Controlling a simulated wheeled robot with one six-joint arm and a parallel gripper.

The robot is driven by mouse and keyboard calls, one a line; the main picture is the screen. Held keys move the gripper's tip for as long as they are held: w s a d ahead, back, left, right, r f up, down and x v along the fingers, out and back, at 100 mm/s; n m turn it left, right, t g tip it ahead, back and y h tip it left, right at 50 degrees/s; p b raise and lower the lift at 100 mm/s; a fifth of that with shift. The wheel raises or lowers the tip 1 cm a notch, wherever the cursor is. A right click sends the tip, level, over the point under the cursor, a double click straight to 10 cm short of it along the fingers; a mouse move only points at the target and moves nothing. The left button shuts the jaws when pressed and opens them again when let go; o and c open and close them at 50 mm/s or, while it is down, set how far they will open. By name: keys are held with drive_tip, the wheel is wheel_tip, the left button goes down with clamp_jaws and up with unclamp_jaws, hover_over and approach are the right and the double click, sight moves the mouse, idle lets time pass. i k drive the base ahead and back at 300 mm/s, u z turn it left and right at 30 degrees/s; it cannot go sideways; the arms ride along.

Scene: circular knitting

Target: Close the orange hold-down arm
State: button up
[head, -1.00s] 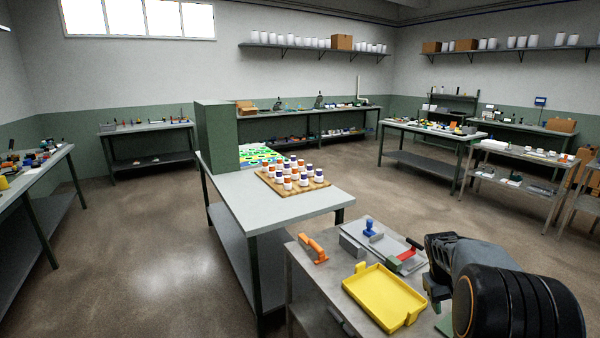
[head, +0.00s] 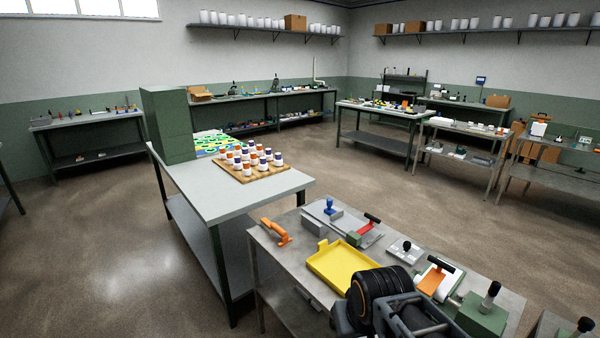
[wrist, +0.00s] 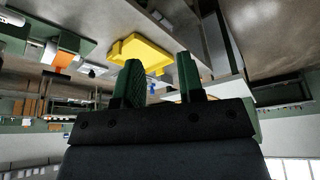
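Two orange parts lie on the grey metal bench (head: 276,262) in the head view. One is an orange handle-shaped piece (head: 276,232) at the bench's left end. The other is an orange plate (head: 431,283) on a white and green fixture with a black bar handle, right of the yellow tray. I cannot tell for certain which is the hold-down arm. The orange plate also shows in the wrist view (wrist: 63,60), at the upper left. My gripper (wrist: 158,78) has two green fingers standing apart with nothing between them. In the head view its fingertips cannot be made out.
A yellow tray (head: 343,267) lies mid-bench, left of my arm. Behind it are a blue-handled tool (head: 330,207) and a red lever (head: 368,224). A green block with a black knob (head: 483,316) stands at the right. A table with several capped jars stands at the left.

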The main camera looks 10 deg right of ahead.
sight(434, 278)
drive_tip(key=u, duration=0.9)
drive_tip(key=i, duration=0.85)
drive_tip(key=z, duration=2.5)
